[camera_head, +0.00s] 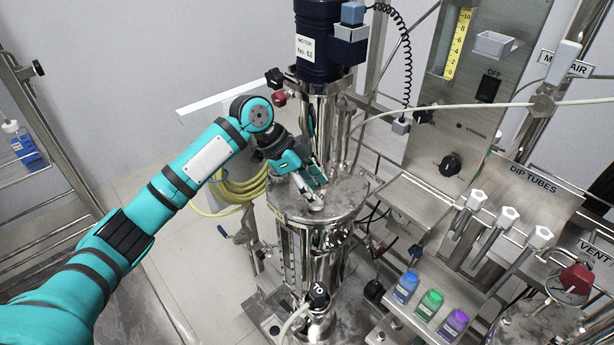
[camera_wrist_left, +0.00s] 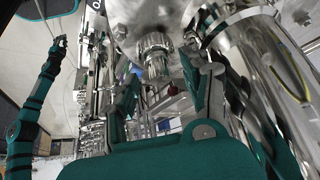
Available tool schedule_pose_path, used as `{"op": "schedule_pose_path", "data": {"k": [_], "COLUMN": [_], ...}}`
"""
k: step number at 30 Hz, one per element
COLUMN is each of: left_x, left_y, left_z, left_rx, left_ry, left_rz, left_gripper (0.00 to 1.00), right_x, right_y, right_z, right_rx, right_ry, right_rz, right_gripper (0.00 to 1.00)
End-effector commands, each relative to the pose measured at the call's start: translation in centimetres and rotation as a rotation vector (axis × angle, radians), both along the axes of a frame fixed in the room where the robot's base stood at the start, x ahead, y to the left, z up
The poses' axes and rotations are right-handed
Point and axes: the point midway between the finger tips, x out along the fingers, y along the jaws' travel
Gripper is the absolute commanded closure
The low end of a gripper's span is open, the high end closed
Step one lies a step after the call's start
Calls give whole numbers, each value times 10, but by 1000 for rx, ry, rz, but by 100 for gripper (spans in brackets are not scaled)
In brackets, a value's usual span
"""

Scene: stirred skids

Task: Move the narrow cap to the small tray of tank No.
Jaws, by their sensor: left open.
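My left gripper (camera_head: 316,182) is open above the lid of the steel tank (camera_head: 345,200), beside the motor column. In the left wrist view, the open fingers (camera_wrist_left: 162,88) stand on either side of a ribbed metal cap (camera_wrist_left: 155,55) on the tank top. This may be the narrow cap. The gripper seems apart from it. In the head view, a pale metal piece (camera_head: 314,202) shows just below the fingertips. A small white tray (camera_head: 493,44) is on the steel panel at upper right. I cannot tell which tank it belongs to.
The motor (camera_head: 318,45) labelled No. 52 rises behind the gripper. A yellow hose (camera_head: 238,190) hangs to the left. White-capped dip tubes (camera_head: 507,217) and bottles with coloured contents (camera_head: 431,303) stand at right. In the left wrist view, another teal arm (camera_wrist_left: 38,95) shows at left.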

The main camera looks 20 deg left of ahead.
Motion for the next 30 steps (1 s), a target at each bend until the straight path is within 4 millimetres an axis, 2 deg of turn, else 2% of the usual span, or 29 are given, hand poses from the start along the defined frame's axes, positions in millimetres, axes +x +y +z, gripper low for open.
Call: {"op": "schedule_pose_path", "data": {"k": [7,18,30], "left_x": [0,0,0], "left_y": [0,0,0], "left_z": [-1,-1,5], "left_rx": [0,0,0], "left_ry": [-1,0,1], "left_rz": [1,0,-1], "left_gripper": [52,100,100], "right_x": [-1,-1,-1], "right_y": [13,8,3], "right_z": [0,0,7], "right_rx": [15,10,4], "right_ry": [1,1,1], "right_rz": [-1,3,2], "right_gripper": [100,100,100]}}
